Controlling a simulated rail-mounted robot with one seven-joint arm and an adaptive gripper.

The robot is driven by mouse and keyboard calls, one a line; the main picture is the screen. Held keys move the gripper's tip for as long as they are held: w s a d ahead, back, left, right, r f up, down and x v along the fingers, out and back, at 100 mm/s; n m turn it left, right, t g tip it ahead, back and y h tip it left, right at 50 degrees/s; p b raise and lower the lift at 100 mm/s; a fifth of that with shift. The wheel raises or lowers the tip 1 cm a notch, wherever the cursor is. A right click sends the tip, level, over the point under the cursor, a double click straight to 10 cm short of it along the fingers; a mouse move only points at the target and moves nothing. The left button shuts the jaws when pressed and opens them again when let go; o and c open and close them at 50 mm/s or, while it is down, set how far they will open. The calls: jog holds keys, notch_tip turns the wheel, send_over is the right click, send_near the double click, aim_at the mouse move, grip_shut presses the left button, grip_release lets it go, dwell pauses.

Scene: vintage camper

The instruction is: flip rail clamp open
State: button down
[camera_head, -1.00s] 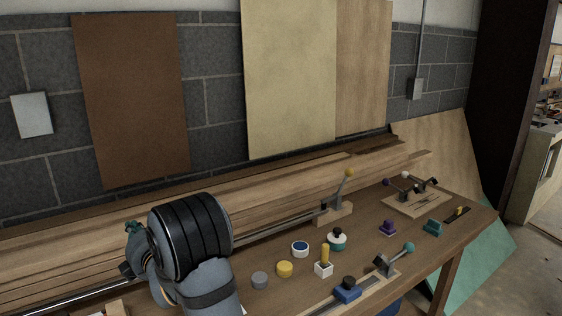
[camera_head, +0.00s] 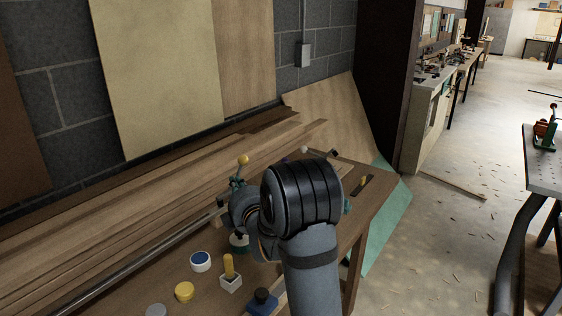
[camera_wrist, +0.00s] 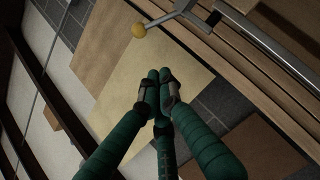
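The rail clamp's yellow ball knob (camera_head: 243,160) and the top of its lever show in the head view; my arm hides most of the clamp. In the wrist view the yellow knob (camera_wrist: 138,30) and its grey lever (camera_wrist: 178,14) are at the top, apart from my fingers. The metal rail (camera_head: 130,262) runs along the bench to the clamp. My gripper (camera_head: 236,183) is just below the knob in the head view. In the wrist view the green fingertips of my gripper (camera_wrist: 161,82) are drawn together with nothing seen between them.
On the wooden bench are a white-and-blue round piece (camera_head: 200,261), a yellow disc (camera_head: 184,291), a grey disc (camera_head: 156,311), a yellow peg in a white block (camera_head: 230,272) and a blue piece (camera_head: 261,302). Long boards (camera_head: 70,225) lie behind. Open floor is at right.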

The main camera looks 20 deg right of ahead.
jog(key=shift+d, duration=0.15)
jog(key=shift+s+r, duration=0.1)
jog(key=w+d+f+p, duration=0.2)
jog(key=w+p, duration=0.4)
jog(key=w, duration=0.7)
jog(key=shift+d, duration=0.2)
jog(key=shift+d, duration=0.2)
